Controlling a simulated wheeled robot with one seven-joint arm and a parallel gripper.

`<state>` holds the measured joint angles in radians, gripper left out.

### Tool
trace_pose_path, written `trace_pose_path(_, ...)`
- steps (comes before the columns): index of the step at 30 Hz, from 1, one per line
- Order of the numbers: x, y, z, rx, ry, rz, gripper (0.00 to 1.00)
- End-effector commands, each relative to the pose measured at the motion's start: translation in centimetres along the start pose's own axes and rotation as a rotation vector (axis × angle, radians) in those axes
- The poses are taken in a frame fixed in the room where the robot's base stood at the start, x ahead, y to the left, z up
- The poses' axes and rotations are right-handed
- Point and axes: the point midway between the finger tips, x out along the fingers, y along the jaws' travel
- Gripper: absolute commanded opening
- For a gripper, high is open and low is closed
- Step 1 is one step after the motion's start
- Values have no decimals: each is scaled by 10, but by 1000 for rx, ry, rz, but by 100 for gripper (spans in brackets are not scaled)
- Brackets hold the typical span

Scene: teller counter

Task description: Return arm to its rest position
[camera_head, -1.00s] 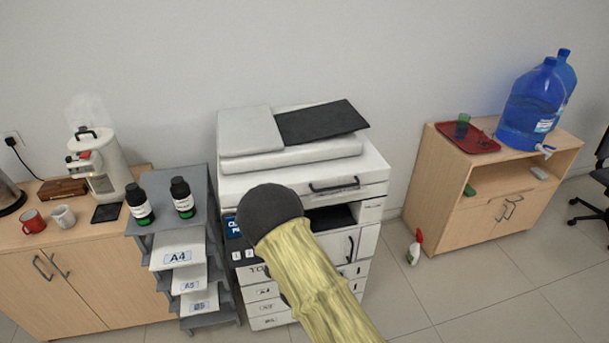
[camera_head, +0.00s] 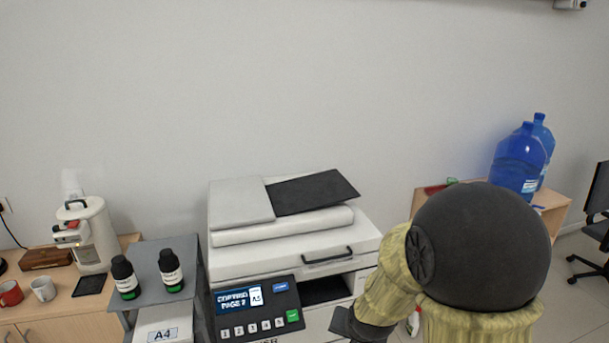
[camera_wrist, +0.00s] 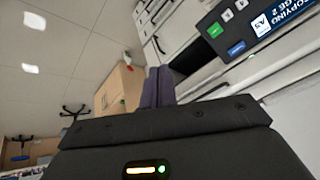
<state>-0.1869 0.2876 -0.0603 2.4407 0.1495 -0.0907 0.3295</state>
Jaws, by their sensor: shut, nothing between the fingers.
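My arm (camera_head: 395,285), in a yellowish sleeve with a large dark round joint, is bent at the lower right of the head view. It covers the printer's right side and part of the wooden cabinet. My gripper shows in the wrist view (camera_wrist: 158,88), its two dark fingers together and nothing between them. It is apart from the white printer (camera_head: 290,238), whose body also shows in the wrist view. The printer's control panel (camera_head: 256,307) is lit and reads "COPYING PAGE 2", with A5 beside it; it shows at the wrist view's upper right (camera_wrist: 240,25).
Two black bottles (camera_head: 171,270) stand on the grey paper rack (camera_head: 150,300) left of the printer. A coffee machine (camera_head: 88,235) and mugs (camera_head: 42,289) are on the left counter. Blue water bottles (camera_head: 518,160) stand at right. The wall above the printer is clear.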

Motion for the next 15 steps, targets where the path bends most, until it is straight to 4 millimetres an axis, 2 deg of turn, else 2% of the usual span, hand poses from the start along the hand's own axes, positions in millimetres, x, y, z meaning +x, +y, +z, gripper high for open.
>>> trace_pose_path(1,-17,12,6,-46,-33,12,0)
trace_pose_path(3,-37,28,19,-128,-92,31,0)
trace_pose_path(7,-70,55,44,-263,-192,63,0)
trace_pose_path(11,-87,69,59,-339,-251,79,0)
trace_pose_path(15,-90,72,63,-355,-266,83,0)
